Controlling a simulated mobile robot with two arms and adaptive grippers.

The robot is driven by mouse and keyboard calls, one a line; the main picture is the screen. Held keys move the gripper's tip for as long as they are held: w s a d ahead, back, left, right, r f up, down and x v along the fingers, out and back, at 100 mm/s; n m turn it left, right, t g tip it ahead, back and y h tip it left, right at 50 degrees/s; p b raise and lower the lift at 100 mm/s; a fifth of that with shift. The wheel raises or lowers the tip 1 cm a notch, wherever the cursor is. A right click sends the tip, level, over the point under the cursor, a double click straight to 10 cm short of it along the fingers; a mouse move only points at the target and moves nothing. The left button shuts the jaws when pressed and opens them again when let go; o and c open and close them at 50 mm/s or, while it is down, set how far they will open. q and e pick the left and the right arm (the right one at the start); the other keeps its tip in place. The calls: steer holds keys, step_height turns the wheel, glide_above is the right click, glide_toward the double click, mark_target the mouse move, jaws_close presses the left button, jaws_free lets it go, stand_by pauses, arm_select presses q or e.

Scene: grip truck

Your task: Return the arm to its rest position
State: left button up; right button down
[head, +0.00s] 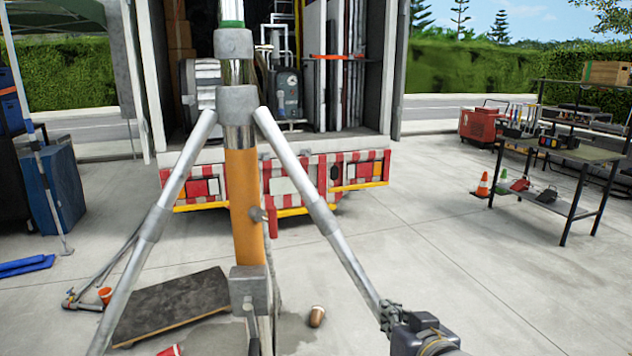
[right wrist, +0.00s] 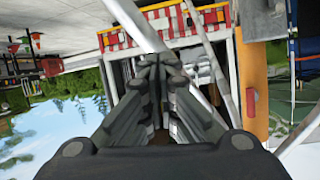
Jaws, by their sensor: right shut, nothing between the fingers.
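My right gripper (head: 386,312) is low in the head view, right of centre, with its fingers pointing up and away. In the right wrist view, which is upside down, its fingers meet at the tips (right wrist: 157,66) and hold nothing. A metal stand with an orange column (head: 243,205) and silver slanted legs fills the middle of the head view. The right leg (head: 330,225) runs down to my gripper's fingertips in the picture; I cannot tell whether they touch. In the wrist view, a silver leg (right wrist: 138,25) passes beyond the fingertips. My left gripper is not in view.
An open truck with a red-and-white rear bumper (head: 340,178) stands behind the stand. A dark board (head: 175,303) and paper cups (head: 317,316) lie on the floor. A metal table (head: 560,150) and cone (head: 483,185) are at right.

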steer(key=s+d+f+g+h, duration=0.1)
steer(key=s+d+f+g, duration=0.15)
steer(key=s+f, duration=0.55)
steer(key=s+d+f+g+h, duration=0.1)
steer(key=s+d+f+g, duration=0.15)
steer(key=s+f, duration=0.55)
steer(key=s+d+f+n+g, duration=0.15)
steer(key=s+f+g, duration=0.35)
steer(key=s+f, duration=0.7)
steer(key=s+f+g, duration=0.1)
steer(key=s+f, duration=0.1)
steer(key=f, duration=1.1)
steer(key=s+f, duration=0.2)
steer(key=f, duration=1.1)
steer(key=s+d+f, duration=0.1)
steer(key=s+f, duration=0.6)
steer(key=s, duration=0.1)
steer(key=s+d+f+g, duration=0.1)
steer(key=s+d+f, duration=0.1)
steer(key=s+f, duration=0.5)
steer(key=shift+s+d+f+h, duration=0.25)
steer(key=shift+s+h, duration=0.15)
steer(key=shift+s, duration=0.3)
